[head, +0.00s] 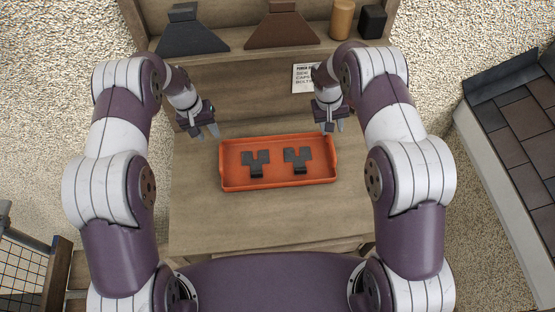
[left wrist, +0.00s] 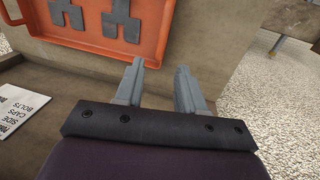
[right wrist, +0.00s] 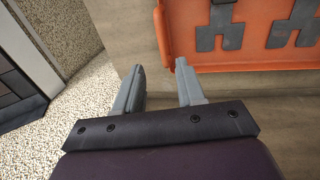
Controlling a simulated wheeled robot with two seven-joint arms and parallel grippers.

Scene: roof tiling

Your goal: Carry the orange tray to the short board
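The orange tray (head: 278,184) lies on the wooden bench, with two dark grey T-like pieces (head: 256,163) (head: 298,160) in it. My left gripper (head: 206,133) is open and empty, off the tray's far left corner. My right gripper (head: 334,127) is open and empty, close to the tray's far right corner. In the left wrist view the tray (left wrist: 90,40) is beyond the open fingers (left wrist: 160,82). In the right wrist view the tray (right wrist: 190,58) is beyond the open fingers (right wrist: 158,85). I cannot tell which thing is the short board.
The wooden bench (head: 215,225) is clear in front of the tray. A shelf behind holds a dark hood-shaped piece (head: 190,35), a brown one (head: 279,27), a tan cylinder (head: 341,18) and a black block (head: 372,21). A printed card (head: 303,78) is on the back panel. A tiled roof section (head: 520,125) stands at right.

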